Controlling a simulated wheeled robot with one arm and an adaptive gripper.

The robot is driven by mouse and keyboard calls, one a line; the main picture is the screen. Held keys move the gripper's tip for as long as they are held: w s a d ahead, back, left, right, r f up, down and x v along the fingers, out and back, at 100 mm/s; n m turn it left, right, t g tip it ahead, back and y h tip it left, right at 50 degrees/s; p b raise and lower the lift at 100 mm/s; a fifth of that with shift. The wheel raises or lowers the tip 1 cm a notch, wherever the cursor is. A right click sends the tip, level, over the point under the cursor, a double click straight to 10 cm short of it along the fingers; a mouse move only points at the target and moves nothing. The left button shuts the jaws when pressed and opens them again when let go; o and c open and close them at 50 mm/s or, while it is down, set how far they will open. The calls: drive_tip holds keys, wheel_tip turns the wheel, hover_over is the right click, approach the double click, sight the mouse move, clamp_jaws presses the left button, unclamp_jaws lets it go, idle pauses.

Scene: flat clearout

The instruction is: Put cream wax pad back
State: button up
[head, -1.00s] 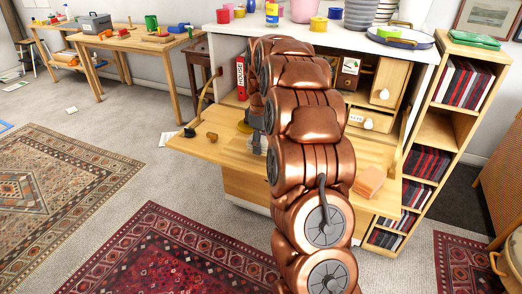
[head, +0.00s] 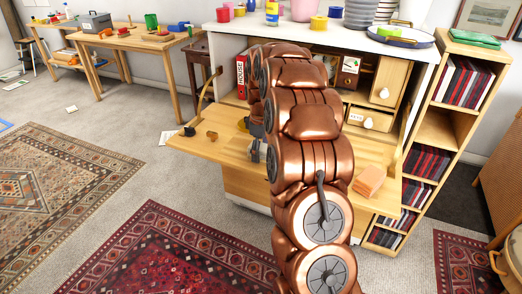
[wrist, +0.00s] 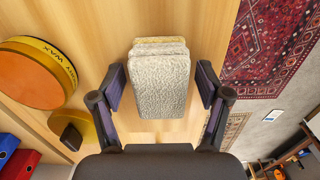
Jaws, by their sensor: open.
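The cream wax pad (wrist: 160,86) is a rough, speckled cream block with a yellower layer at its far end. In the wrist view it lies on the wooden flap (wrist: 95,25), between the two fingers of my gripper (wrist: 160,84). The fingers are open, with a gap on each side of the pad, and appear not to touch it. In the head view my arm hides the pad and most of my gripper (head: 255,152), which is over the fold-down flap (head: 225,150).
A round wax tin (wrist: 32,75) with an orange top stands left of the pad, near a dark brown block (wrist: 71,136). In the head view, salmon-coloured blocks (head: 369,182) lie on the flap's right end. Small brown items (head: 190,132) sit at its left end. A red binder (head: 242,76) stands behind.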

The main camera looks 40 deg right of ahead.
sight(261, 147)
wheel_tip(261, 147, up, 10)
drive_tip(key=shift+r, duration=1.15)
drive_tip(key=s+a+m+g, duration=0.1)
drive_tip(key=s+a+m, duration=0.1)
drive_tip(key=s+a, duration=1.4)
drive_tip(key=s+a+f+m+g, duration=0.1)
drive_tip(key=s+a+f+m, duration=0.1)
drive_tip(key=s, duration=0.9)
drive_tip(key=s+a+f+m, duration=0.2)
drive_tip(key=s+a+f, duration=0.3)
drive_tip(key=s, duration=0.6)
drive_tip(key=shift+s+a+g, duration=0.35)
drive_tip(key=shift+a+g, duration=0.05)
drive_tip(key=shift+a, duration=0.2)
